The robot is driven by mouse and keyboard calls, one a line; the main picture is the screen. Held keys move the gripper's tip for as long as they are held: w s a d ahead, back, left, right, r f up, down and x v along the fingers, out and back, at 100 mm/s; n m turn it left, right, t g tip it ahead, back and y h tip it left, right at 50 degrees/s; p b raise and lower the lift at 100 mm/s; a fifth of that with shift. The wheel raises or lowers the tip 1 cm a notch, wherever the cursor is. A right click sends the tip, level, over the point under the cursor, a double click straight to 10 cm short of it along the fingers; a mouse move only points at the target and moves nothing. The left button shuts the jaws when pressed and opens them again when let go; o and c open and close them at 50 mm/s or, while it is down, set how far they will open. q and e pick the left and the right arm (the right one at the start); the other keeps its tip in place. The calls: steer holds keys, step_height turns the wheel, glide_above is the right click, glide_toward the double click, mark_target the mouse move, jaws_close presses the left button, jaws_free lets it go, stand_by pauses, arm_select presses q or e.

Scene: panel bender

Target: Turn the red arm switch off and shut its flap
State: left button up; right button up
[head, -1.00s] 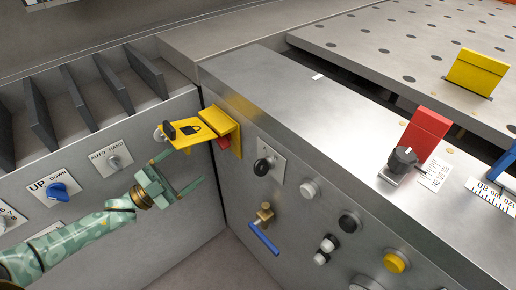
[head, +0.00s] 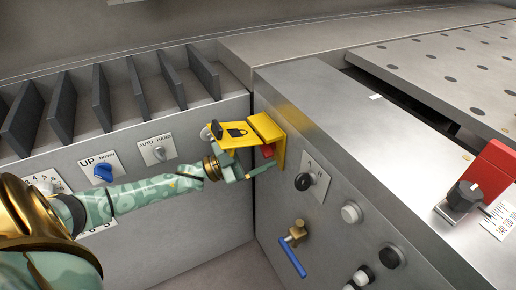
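The yellow flap (head: 231,136) with a black padlock symbol stands open, sticking out to the left from its yellow housing (head: 280,160) at the inner corner of the machine. The red arm switch (head: 268,150) shows only as a small red patch under the housing's hood. Its setting cannot be read. My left gripper (head: 257,163) is just below the flap, its fingers apart and pointing toward the red switch. One finger is partly hidden by the flap. I cannot tell if it touches the switch. My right gripper is not in view.
A black knob (head: 303,181) and a blue-handled valve (head: 292,262) are on the panel to the right. An AUTO/HAND switch (head: 158,152) and a blue UP/DOWN knob (head: 103,172) are on the left panel. A red block (head: 493,168) stands on the top surface.

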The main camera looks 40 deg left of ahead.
arm_select(q)
steer(key=c, duration=0.7)
steer(key=shift+c, duration=1.4)
